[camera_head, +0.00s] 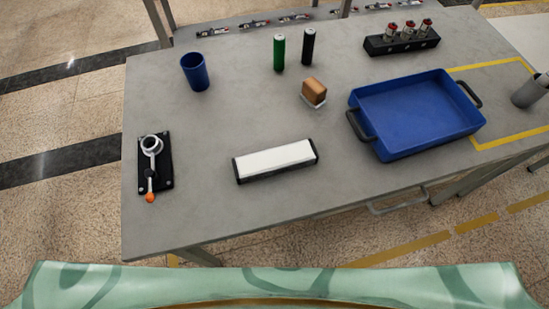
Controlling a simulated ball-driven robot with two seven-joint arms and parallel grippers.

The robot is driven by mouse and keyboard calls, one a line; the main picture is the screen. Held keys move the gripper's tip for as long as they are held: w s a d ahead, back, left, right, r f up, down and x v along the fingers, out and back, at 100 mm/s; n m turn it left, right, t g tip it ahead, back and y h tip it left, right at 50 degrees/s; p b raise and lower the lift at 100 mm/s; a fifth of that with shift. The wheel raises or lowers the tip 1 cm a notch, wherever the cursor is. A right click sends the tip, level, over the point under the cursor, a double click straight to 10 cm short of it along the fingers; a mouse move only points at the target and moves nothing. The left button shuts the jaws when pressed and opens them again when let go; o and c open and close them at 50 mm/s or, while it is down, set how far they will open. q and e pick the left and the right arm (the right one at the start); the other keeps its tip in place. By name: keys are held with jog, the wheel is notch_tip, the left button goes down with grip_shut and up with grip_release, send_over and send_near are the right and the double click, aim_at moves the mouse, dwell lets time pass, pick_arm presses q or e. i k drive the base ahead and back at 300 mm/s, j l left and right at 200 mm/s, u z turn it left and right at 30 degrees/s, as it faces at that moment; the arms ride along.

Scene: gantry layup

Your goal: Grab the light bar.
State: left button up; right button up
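The light bar (275,161) is a white bar with dark end caps and a dark edge. It lies near the front middle of the grey table, tilted slightly up to the right. Nothing touches it and its whole length shows. Neither of my grippers is in view.
A lever on a black plate (153,162) lies left of the bar, and a blue tray with dark handles (415,112) lies right. Behind are a blue cup (195,72), brown block (314,91), green cylinder (279,53), black cylinder (308,47) and black holder (400,43). The table around the bar is clear.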

aim_at(257, 166)
jog(key=k+j+z, duration=0.2)
jog(key=j, duration=0.15)
jog(key=k+j+z, duration=0.2)
jog(key=j, duration=0.15)
jog(key=k+j+z, duration=0.25)
jog(key=i+j, duration=0.1)
